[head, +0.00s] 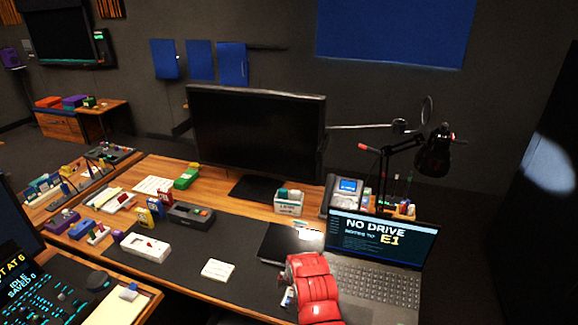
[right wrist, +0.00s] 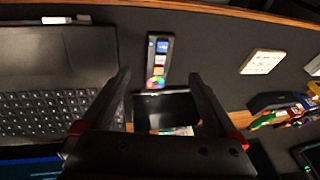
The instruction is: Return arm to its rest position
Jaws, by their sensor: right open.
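My red right arm (head: 314,288) reaches over the front of the desk, beside the laptop, in the head view. Its fingers are hidden there. In the right wrist view my right gripper (right wrist: 160,85) is open, with nothing between its two dark fingers. Between and beyond the fingertips in that view is a small dark panel (right wrist: 161,50) with coloured keys and a rainbow-coloured ball (right wrist: 156,84); whether a fingertip touches it I cannot tell. In the head view the arm mostly covers this panel. My left gripper is in neither view.
The open laptop (head: 376,280) stands right of my arm, with a black lamp (head: 433,155) behind it. A large monitor (head: 257,135) stands at the back. A white card (head: 218,269) and a white box (head: 145,247) lie to the left, with bare dark mat between them.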

